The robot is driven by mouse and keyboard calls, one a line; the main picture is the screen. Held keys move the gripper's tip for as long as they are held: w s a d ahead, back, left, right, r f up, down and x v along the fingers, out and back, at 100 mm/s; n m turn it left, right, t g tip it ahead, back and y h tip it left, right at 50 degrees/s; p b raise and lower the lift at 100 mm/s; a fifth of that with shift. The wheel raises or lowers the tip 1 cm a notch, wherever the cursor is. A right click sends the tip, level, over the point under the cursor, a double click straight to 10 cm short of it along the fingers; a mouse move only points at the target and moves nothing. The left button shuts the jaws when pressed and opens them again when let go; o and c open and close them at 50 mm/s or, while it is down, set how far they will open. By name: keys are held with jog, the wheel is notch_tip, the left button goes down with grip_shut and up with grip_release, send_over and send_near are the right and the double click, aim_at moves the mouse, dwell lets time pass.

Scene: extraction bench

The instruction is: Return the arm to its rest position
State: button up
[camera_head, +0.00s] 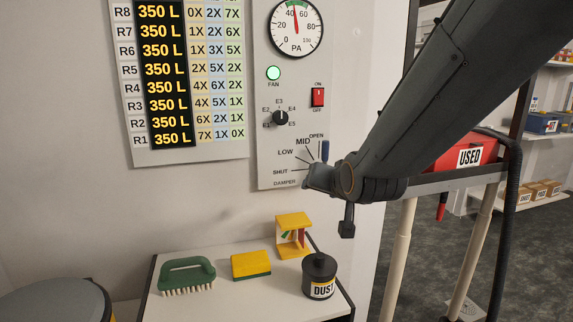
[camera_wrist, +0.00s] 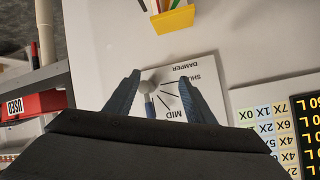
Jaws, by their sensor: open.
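My gripper (camera_head: 312,178) is at the end of my arm, which reaches in from the upper right to the front of the control panel (camera_head: 270,160). In the wrist view its two blue fingers (camera_wrist: 159,80) are spread apart with nothing held between them. The damper's grey hub (camera_wrist: 148,87) and blue lever (camera_wrist: 150,106) appear between the fingers; I cannot tell the distance to them. In the head view the blue lever (camera_head: 325,150) stands upright beside the OPEN mark, its lower part hidden by my wrist.
Below is a white table with a green brush (camera_head: 187,275), a yellow sponge (camera_head: 251,264), a yellow holder (camera_head: 294,232) and a black DUST jar (camera_head: 320,277). A red USED box (camera_head: 465,155) sits on a rack behind my arm. The wall left of the panel holds a number chart (camera_head: 180,80).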

jog(key=s+d+f+n+g+h, duration=0.1)
jog(key=s+d+f+g, duration=0.4)
jog(key=s+f, duration=0.4)
jog(key=s+d+f+n+g+h, duration=0.1)
jog(key=s+d+f+g, duration=0.5)
jog(key=s+f, duration=0.3)
jog(key=s, duration=0.4)
jog(key=shift+s+f+g, duration=0.25)
jog(key=shift+f+g, duration=0.05)
dwell(2.3)
